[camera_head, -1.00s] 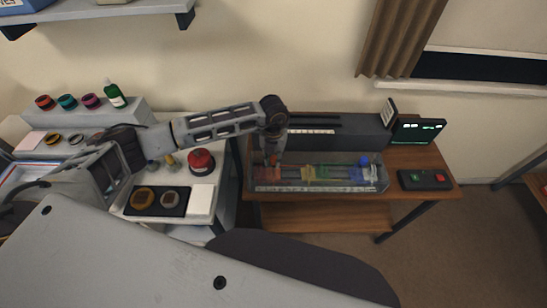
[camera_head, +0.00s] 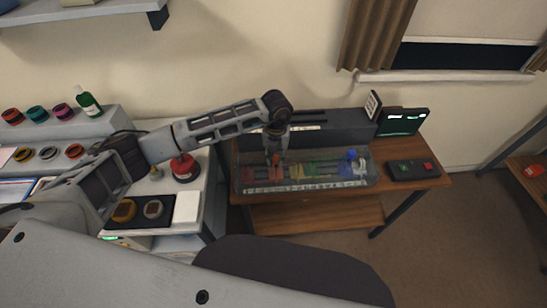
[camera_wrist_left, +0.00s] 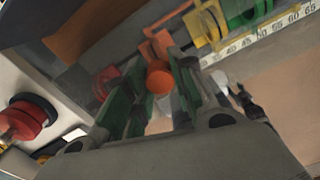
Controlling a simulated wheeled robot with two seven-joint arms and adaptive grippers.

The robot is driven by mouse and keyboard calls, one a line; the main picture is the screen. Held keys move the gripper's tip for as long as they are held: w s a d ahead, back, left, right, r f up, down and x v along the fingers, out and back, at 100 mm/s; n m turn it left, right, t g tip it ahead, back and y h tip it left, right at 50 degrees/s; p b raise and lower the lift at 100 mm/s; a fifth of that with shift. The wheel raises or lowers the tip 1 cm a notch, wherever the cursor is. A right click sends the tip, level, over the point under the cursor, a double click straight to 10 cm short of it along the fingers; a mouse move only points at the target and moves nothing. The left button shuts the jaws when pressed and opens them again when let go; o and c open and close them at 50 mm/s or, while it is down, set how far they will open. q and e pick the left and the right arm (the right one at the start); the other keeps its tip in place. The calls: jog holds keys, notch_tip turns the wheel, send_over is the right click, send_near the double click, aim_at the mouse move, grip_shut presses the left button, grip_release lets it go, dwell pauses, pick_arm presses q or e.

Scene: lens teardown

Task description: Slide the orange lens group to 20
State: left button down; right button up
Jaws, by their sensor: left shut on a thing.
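The orange lens group (camera_head: 276,174) sits on the rail of a clear-walled bench (camera_head: 300,188), between a red piece (camera_head: 247,175) on its left and a yellow one (camera_head: 310,170) on its right. My left gripper (camera_head: 275,160) reaches down from above and is shut on the orange lens group. In the left wrist view the orange round top (camera_wrist_left: 158,78) shows between the two fingers (camera_wrist_left: 158,100). A white scale strip (camera_wrist_left: 265,35) runs along the rail; 35 to 65 can be read, and the marks by the orange group are hidden. My right gripper is not in view.
Green and blue pieces (camera_head: 350,156) stand farther right on the rail. A dark control box (camera_head: 412,170) with a red button and a lit screen (camera_head: 402,122) stand to the right. A red-topped object (camera_head: 184,168) and a dark tray (camera_head: 138,222) are on the left table.

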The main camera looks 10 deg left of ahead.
pick_arm(q)
jog(key=c, duration=1.2)
grip_release()
jog(key=shift+o, duration=0.2)
jog(key=shift+r, duration=0.2)
notch_tip(320, 180, up, 12)
jog(key=shift+f, duration=0.15)
